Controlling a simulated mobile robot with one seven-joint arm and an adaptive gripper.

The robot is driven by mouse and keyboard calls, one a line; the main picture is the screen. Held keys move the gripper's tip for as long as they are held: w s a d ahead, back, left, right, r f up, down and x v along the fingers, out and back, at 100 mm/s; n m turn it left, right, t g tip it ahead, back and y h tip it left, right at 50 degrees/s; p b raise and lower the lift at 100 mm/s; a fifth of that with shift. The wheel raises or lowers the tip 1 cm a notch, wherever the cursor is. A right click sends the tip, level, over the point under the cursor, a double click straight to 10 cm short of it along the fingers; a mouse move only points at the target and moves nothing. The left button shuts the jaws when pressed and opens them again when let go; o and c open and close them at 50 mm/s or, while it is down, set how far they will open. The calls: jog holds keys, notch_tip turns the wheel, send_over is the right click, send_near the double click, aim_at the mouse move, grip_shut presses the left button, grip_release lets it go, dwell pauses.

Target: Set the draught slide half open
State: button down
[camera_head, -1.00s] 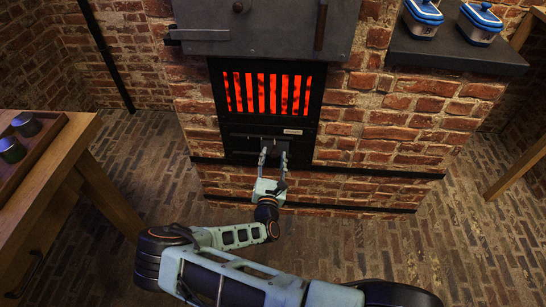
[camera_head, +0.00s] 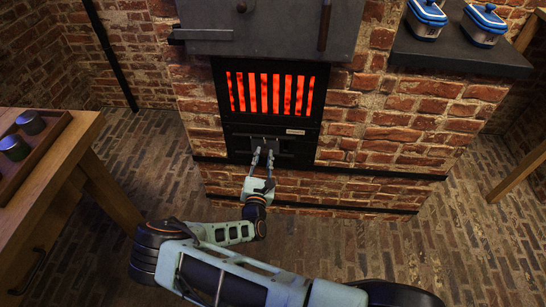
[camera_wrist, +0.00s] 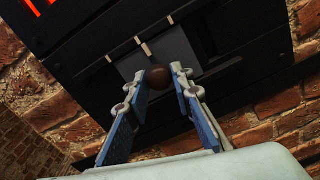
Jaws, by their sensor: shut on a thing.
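The draught slide (camera_wrist: 176,50) is a grey plate on the black panel under the fire grate, with a round brown knob (camera_wrist: 160,77). Three pale marks run along the panel just above the plate in the wrist view. A darker gap shows to the right of the plate. My gripper (camera_head: 263,152) reaches the panel from the front. In the wrist view its two fingers (camera_wrist: 162,82) stand either side of the knob and are shut on it. In the head view the slide (camera_head: 285,147) is small and partly hidden by my fingers.
The glowing red grate (camera_head: 270,92) is just above the slide. A grey stove door (camera_head: 270,30) hangs higher up. Brickwork surrounds the panel. A wooden table (camera_head: 85,140) with jars in a tray stands at left. Blue-lidded containers (camera_head: 427,18) sit on a dark shelf at right.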

jog(key=shift+a, duration=0.2)
jog(key=c, duration=1.7)
grip_release()
jog(key=shift+o, duration=0.2)
jog(key=s, duration=1.2)
jog(key=shift+a, duration=0.15)
